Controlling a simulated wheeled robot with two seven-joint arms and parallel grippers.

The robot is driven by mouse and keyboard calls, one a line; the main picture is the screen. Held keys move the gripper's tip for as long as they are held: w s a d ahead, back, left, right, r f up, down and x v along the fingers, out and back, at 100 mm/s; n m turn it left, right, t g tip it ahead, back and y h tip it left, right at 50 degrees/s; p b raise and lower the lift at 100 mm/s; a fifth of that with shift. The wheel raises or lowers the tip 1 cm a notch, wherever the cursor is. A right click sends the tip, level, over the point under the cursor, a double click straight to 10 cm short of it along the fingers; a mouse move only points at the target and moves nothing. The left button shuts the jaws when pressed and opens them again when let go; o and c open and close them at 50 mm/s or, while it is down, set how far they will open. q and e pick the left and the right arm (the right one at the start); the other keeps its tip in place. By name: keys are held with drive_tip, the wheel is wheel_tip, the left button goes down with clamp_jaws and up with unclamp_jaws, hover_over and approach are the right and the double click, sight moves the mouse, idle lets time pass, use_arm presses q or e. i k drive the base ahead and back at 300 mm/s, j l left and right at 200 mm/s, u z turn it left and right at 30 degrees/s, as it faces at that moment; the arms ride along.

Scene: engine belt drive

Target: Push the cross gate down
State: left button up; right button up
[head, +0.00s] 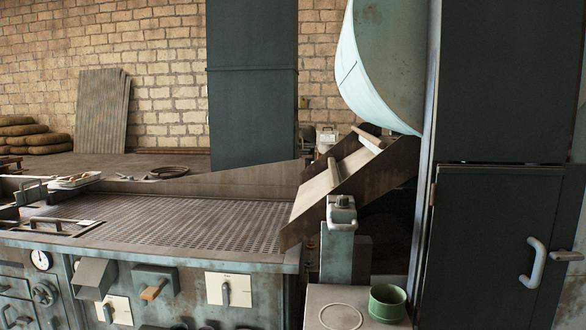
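A sloping chute (322,205) with brown side walls runs down to the right end of a perforated metal bed (170,222). A wooden bar (333,172) stands at the middle of the chute, and a pale bar with a brown top (369,138) crosses near its upper end. I cannot tell for sure which of these is the cross gate. A teal post with a grey metal head (341,212) stands in front of the chute. Neither of my grippers shows in the head view.
A dark cabinet (490,240) with a pale handle (536,262) stands at the right. A green cup (387,303) sits on a low ledge below the chute. Levers, a gauge (41,260) and boxes line the bench front.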

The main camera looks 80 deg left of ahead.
sight(23, 197)
drive_tip(key=u, duration=4.25)
drive_tip(key=i+j+u, duration=0.1)
drive_tip(key=i+j, duration=0.1)
drive_tip(key=i, duration=0.05)
